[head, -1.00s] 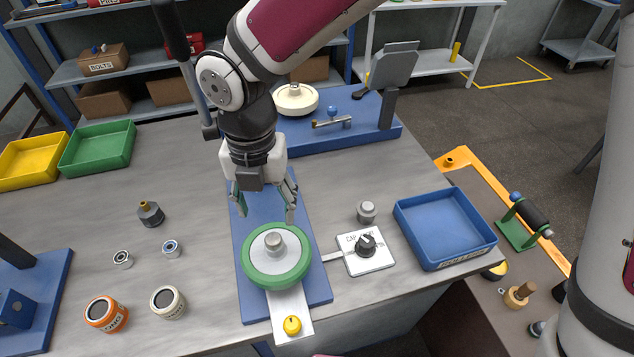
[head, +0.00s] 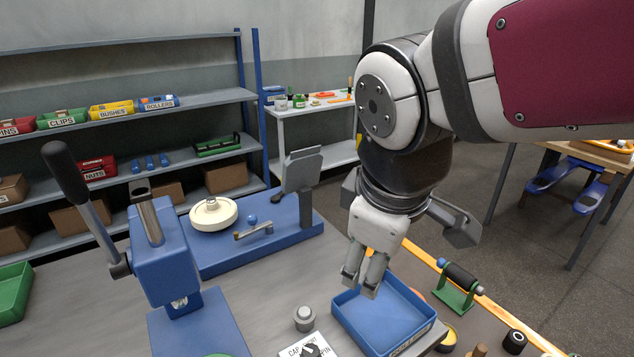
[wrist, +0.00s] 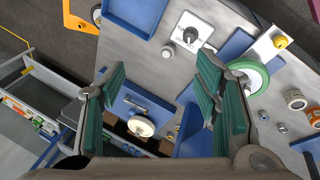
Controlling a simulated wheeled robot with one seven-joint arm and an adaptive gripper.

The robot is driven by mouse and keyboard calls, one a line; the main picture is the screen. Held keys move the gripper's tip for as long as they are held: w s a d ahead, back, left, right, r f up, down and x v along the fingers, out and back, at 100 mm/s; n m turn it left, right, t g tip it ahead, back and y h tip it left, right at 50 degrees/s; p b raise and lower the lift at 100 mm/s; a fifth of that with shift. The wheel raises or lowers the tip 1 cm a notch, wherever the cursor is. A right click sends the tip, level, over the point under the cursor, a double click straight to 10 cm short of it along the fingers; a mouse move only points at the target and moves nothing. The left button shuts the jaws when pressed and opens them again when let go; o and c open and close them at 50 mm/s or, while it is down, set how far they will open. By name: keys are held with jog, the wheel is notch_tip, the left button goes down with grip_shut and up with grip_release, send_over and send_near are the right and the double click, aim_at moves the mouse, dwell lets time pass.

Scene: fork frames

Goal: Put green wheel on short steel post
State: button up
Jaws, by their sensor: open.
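The green wheel shows only as a sliver of rim (head: 217,355) at the bottom edge of the head view. In the wrist view the green wheel (wrist: 264,80) lies flat at the right, partly hidden by a finger. My gripper (head: 363,284) is open and empty, above the far side of the blue tray and well right of the wheel. Its green-padded fingers (wrist: 162,100) stand wide apart in the wrist view. A short grey stepped cylinder (head: 304,318) stands on the table left of the tray; I cannot tell whether it is the short steel post.
The blue tray (head: 428,331) is empty. A blue lever press (head: 165,262) stands at left. A cream wheel (head: 213,214) sits on a blue fixture behind. A card with a black dial (head: 290,351) lies in front. A roller on a green stand (head: 455,297) is at right.

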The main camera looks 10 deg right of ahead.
jog(key=s+d+r+m+t+y, duration=0.1)
jog(key=s+d+r+m, duration=0.1)
jog(key=s+d+m, duration=0.3)
jog(key=m, duration=0.4)
jog(key=shift+s+m+t, duration=0.25)
jog(key=shift+m+t, duration=0.05)
jog(key=shift+t, duration=0.1)
jog(key=shift+r, duration=0.1)
